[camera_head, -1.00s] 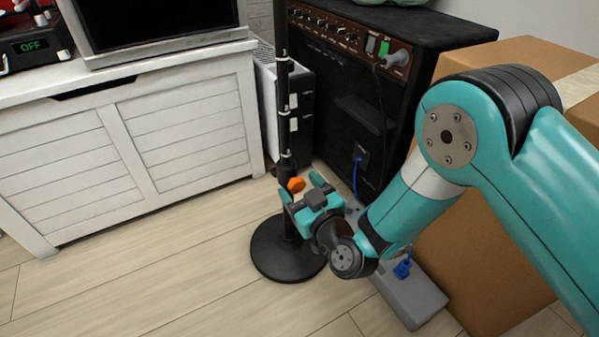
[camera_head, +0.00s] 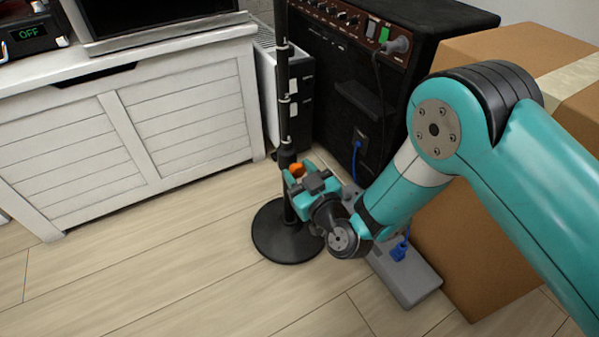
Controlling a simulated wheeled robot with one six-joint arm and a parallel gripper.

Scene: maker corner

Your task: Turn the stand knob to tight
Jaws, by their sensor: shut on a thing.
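The black stand (camera_head: 285,120) is an upright pole on a round black base (camera_head: 279,250) on the floor. Its orange knob (camera_head: 297,169) sits low on the pole, on the right side. My gripper (camera_head: 297,175) is at the knob and shut on it, with the jaws covering part of it. How far the knob is turned cannot be read from this view.
A black amplifier (camera_head: 420,45) with plugged cables stands behind and to the right. A grey power strip (camera_head: 405,283) with a blue plug lies on the floor. A cardboard box (camera_head: 470,235) is at right and a white cabinet (camera_head: 150,130) at left. The front floor is clear.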

